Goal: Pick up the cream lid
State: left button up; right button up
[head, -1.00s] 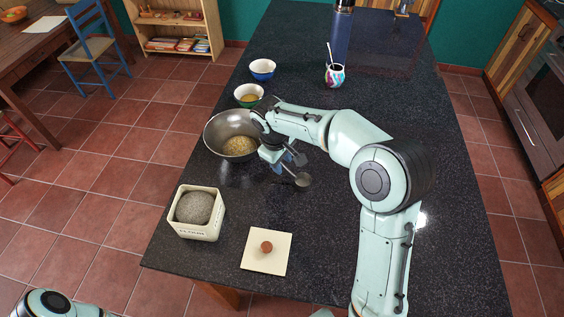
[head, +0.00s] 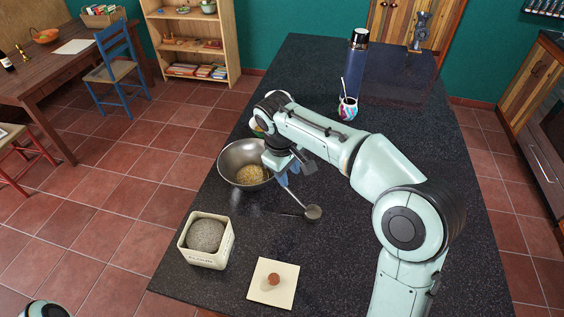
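The cream lid (head: 261,290) is a flat square with a round brown knob. It lies on the dark countertop near the front edge, apart from both grippers. My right gripper (head: 291,174) is beside the metal bowl, farther back than the lid. Its blue-padded fingers look apart, with nothing clearly between them. A metal scoop (head: 313,213) lies just in front of it, its handle reaching back toward the fingertips; whether they touch is unclear. My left gripper is out of view; only a bit of my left arm shows at the bottom left.
A cream square canister (head: 205,258) with a grey rounded mass in it stands left of the lid. A metal bowl (head: 232,178) holds grain. A patterned cup (head: 348,109) and a dark blue bottle (head: 357,62) stand farther back. The counter right of the lid is clear.

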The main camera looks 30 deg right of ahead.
aim_at(274, 283)
jog(key=k, duration=1.5)
